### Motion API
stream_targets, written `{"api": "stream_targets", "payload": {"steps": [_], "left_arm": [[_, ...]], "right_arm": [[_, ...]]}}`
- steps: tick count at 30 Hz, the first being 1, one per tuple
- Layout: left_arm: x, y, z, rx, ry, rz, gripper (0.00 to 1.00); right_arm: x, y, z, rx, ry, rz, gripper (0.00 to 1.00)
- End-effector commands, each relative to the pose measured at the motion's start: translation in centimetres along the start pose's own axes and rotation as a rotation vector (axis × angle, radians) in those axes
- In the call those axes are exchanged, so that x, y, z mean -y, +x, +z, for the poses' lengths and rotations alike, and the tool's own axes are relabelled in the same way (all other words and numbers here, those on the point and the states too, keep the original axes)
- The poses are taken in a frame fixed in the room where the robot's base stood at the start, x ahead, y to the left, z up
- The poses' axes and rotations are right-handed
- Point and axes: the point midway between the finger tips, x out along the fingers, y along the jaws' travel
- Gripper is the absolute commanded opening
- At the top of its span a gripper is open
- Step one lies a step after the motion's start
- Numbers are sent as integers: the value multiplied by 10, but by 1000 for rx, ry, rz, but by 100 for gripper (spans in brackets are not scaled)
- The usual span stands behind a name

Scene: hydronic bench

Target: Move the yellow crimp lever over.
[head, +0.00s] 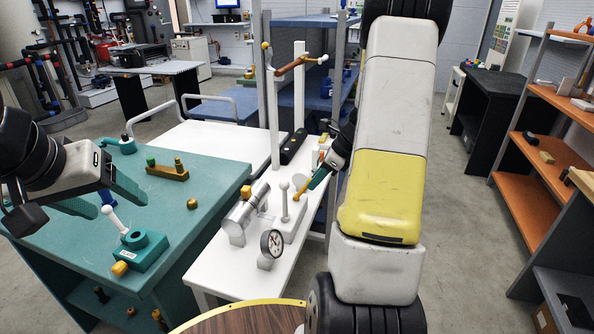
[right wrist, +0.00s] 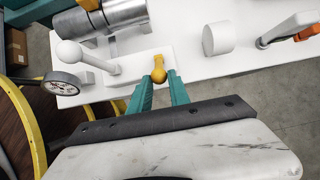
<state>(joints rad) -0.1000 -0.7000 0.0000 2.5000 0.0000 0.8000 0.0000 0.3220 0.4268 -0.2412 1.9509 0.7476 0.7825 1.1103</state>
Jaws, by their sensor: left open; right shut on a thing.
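The yellow crimp lever (head: 301,192) stands at the white bench's right side, beside an upright white ball-topped lever (head: 284,188). My right gripper (head: 313,182) reaches it from the right and is shut on its upper end. In the right wrist view the rounded yellow lever end (right wrist: 158,66) sits between the tips of the teal fingers (right wrist: 160,79). The lower part of the lever is mostly hidden there. My left gripper (head: 122,207) is open and empty above the teal table, near a teal fixture with a white ball-topped lever (head: 112,220).
The white bench (head: 215,270) also carries a silver cylinder (head: 245,214), a dial gauge (head: 271,243) and a black bar (head: 293,146). A wooden round top with a yellow rim (head: 238,303) is in front. The teal table (head: 190,225) holds small brass parts.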

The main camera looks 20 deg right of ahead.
Motion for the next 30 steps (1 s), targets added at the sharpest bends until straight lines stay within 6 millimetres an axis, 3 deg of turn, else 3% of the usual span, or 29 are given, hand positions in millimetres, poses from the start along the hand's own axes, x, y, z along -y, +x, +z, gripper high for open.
{"api": "stream_targets", "payload": {"steps": [7, 20, 30], "left_arm": [[0, 0, 0, 0, 0, 0, 67], [0, 0, 0, 0, 0, 0, 67], [0, 0, 0, 0, 0, 0, 67]], "right_arm": [[0, 3, -19, -3, 4, -1, 0], [0, 3, -22, -3, 2, -1, 0], [0, 11, -40, -3, 3, 0, 0]]}}
